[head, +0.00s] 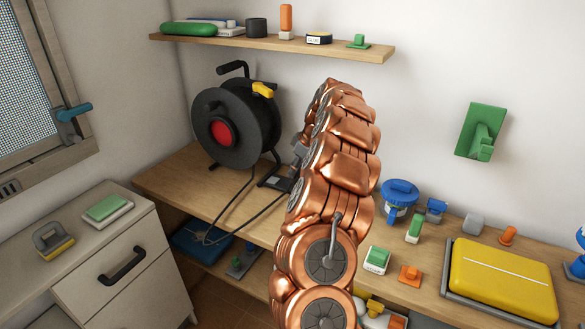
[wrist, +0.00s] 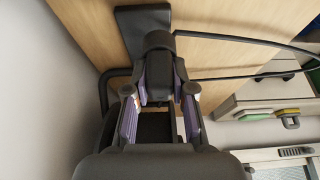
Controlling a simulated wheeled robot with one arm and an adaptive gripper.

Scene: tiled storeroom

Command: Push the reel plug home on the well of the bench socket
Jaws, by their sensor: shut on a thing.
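The bench socket (head: 276,182) is a dark plate on the wooden bench, partly behind my copper arm; the wrist view shows its dark plate (wrist: 143,20) at the top. My gripper (wrist: 160,66) is shut on the dark reel plug (wrist: 159,42), which has a rounded end and lies over the near end of the plate. A black cable leaves it to the right. In the head view my gripper (head: 299,150) is mostly hidden behind the arm, above the socket. The well is hidden, and I cannot tell how deep the plug sits.
The black cable reel (head: 236,125), with a red centre, stands close left of the socket. Its cable (head: 236,200) loops over the bench's front edge. A shelf (head: 270,43) with small objects hangs above. A yellow case (head: 500,280) and several small parts occupy the right bench.

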